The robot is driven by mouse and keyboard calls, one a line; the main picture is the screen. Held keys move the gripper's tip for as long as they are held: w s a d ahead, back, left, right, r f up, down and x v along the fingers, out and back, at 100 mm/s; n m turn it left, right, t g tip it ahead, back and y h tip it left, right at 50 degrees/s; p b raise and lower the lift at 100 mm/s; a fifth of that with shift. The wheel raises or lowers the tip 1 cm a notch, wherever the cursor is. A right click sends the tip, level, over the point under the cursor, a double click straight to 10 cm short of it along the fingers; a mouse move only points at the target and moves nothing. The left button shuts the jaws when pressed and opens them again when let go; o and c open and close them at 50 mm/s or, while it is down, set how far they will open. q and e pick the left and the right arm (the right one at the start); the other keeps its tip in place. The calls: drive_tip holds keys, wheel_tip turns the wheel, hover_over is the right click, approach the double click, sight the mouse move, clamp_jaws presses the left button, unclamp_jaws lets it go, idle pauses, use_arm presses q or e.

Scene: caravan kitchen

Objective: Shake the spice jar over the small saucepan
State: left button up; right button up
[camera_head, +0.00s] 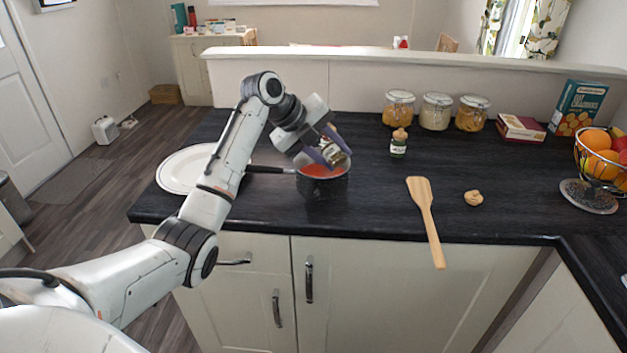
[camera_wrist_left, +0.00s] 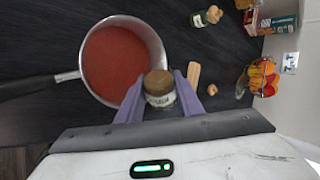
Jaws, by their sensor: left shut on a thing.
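The small saucepan (camera_head: 322,186) stands on the dark worktop with red sauce in it and its black handle pointing left. The saucepan (camera_wrist_left: 158,50) also shows in the left wrist view, with the sauce surface clear. My left gripper (camera_head: 325,150) is above the saucepan, shut on the spice jar (camera_head: 337,160). In the head view the jar is tilted over the pan. My right gripper is not in view.
A second small jar (camera_head: 399,143) stands right of the pan. A wooden spatula (camera_head: 424,205) and a light-brown lump (camera_head: 473,198) lie farther right. A white plate (camera_head: 184,172) is left. Storage jars (camera_head: 436,112), boxes and a fruit basket (camera_head: 597,165) line the back and right.

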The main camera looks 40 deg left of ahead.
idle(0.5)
use_arm(q)
drive_tip(key=shift+r+h, duration=0.2)
drive_tip(key=shift+h, duration=0.4)
drive_tip(key=shift+r+n, duration=0.1)
drive_tip(key=shift+n, duration=0.2)
drive_tip(key=shift+r+h, duration=0.15)
drive_tip(key=shift+h, duration=0.35)
idle(5.4)
drive_tip(key=shift+f+y, duration=0.25)
drive_tip(key=shift+y, duration=0.55)
drive_tip(key=shift+m+y, duration=0.6)
drive_tip(key=shift+y, duration=0.3)
